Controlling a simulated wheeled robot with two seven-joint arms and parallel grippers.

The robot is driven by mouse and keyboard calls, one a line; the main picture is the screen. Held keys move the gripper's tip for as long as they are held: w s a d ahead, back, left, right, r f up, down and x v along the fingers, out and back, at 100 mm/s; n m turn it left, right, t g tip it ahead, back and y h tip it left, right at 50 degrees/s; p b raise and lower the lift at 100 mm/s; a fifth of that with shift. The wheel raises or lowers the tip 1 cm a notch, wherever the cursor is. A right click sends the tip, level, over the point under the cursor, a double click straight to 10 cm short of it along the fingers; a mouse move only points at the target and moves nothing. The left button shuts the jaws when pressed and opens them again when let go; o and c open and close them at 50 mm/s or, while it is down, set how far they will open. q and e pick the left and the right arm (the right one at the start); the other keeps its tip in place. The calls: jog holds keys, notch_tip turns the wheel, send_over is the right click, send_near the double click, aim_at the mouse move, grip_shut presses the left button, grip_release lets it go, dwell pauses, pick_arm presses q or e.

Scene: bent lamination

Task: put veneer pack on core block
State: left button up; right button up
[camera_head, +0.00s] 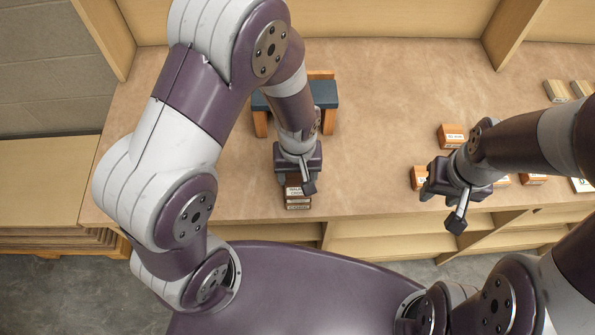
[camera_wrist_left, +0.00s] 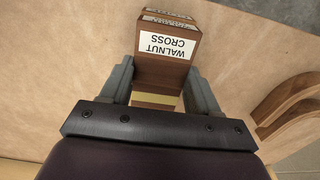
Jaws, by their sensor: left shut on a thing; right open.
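My left gripper (camera_head: 297,183) is shut on a brown block labelled "WALNUT CROSS" (camera_wrist_left: 167,46), near the table's front edge. In the left wrist view the block sits between the two fingers, and a pale yellow surface (camera_wrist_left: 155,99) shows nearer the palm. In the head view a small stack of labelled brown pieces (camera_head: 298,201) shows below the left gripper; I cannot tell which layer is held or whether they touch. My right gripper (camera_head: 442,206) is open near the front edge at the right. I cannot tell which piece is the core block.
A dark blue form on wooden legs (camera_head: 324,95) stands behind my left gripper, partly hidden by the arm. Brown labelled blocks (camera_head: 452,135) lie around my right gripper, and pale blocks (camera_head: 557,91) lie farther right. The middle of the tabletop (camera_head: 375,150) is clear.

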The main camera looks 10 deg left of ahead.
aim_at(297, 177)
pick_arm(q)
jog(key=shift+s+f, duration=0.1)
jog(key=shift+s, duration=0.05)
jog(key=o, duration=0.7)
jog(key=shift+c, duration=0.2)
jog(key=o, duration=0.4)
jog(key=shift+w+f, duration=0.1)
jog(key=shift+w, duration=0.1)
jog(key=shift+r, duration=0.45)
notch_tip(297, 177, up, 11)
jog(key=s+a+m, duration=0.1)
jog(key=a, duration=0.2)
jog(key=s+a+m+t, duration=0.1)
jog(key=a, duration=0.2)
jog(key=s+a+m, duration=0.1)
jog(key=a, duration=0.2)
jog(key=shift+s+f, duration=0.25)
jog(key=shift+f, duration=0.1)
